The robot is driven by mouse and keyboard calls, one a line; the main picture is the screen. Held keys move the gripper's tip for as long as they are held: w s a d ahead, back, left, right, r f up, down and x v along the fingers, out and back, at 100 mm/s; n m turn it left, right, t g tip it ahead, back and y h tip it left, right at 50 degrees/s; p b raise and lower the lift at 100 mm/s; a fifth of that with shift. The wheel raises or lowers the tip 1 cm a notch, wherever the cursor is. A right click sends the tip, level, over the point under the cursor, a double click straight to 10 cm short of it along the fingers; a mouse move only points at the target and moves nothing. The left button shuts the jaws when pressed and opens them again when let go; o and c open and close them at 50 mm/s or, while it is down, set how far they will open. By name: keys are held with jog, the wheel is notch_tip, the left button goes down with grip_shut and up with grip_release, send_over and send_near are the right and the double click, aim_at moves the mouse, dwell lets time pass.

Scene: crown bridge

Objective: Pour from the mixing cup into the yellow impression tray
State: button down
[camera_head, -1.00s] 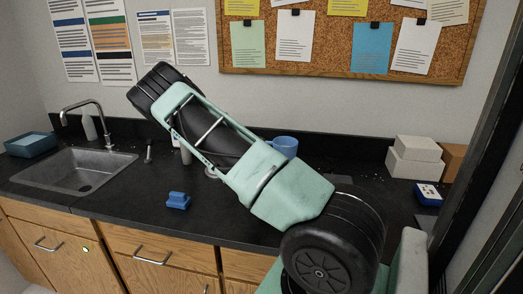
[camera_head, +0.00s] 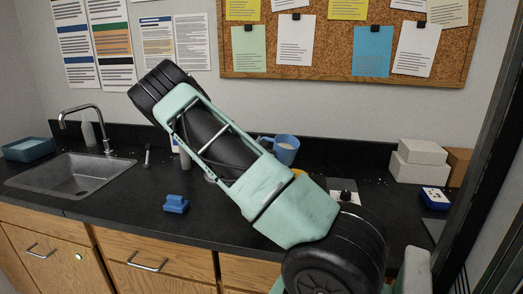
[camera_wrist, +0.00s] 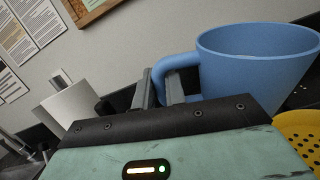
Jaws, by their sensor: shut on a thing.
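The mixing cup (camera_head: 286,149), a blue mug with a side handle, shows just behind my forearm in the head view. In the wrist view the cup (camera_wrist: 255,72) fills the upper right, and my gripper (camera_wrist: 160,82) is shut on its handle. Its contents cannot be seen. The yellow impression tray (camera_wrist: 300,134), with holes in it, lies below and right of the cup in the wrist view. Only a sliver of the tray (camera_head: 298,172) shows past my arm in the head view. My fingertips are hidden behind my arm in the head view.
A blue block-like object (camera_head: 176,204) stands on the black counter (camera_head: 110,207), left of my arm. The sink (camera_head: 75,174) is at the left. White boxes (camera_head: 420,163) and a blue-and-white box (camera_head: 436,198) stand at the right. The counter's left front is mostly clear.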

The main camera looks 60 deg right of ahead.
aim_at(264, 137)
jog(key=shift+r+m+h+b, duration=0.55)
jog(key=shift+m+h+b, duration=0.35)
jog(key=shift+b, duration=0.9)
jog(key=shift+s+r+m+h+b, duration=0.1)
jog(key=shift+r+m+h+b, duration=0.2)
jog(key=shift+m+b, duration=0.3)
jog(key=shift+s+a+r+m+g+h+b, duration=0.15)
jog(key=shift+m+g+h+b, duration=0.4)
jog(key=shift+b, duration=0.55)
jog(key=shift+s+a+r+m+g+h+b, duration=0.1)
jog(key=shift+s+r+m+g+h+b, duration=0.15)
jog(key=shift+m+b, duration=0.65)
jog(key=shift+r, duration=0.15)
jog(key=shift+b, duration=0.5)
jog(key=shift+s+m+h+b, duration=0.1)
jog(key=shift+m+h+b, duration=0.2)
jog(key=shift+h, duration=0.1)
jog(key=shift+r, duration=0.15)
jog(key=shift+s+a+m+g, duration=0.1)
jog(key=shift+m+g, duration=0.15)
jog(key=shift+g, duration=0.15)
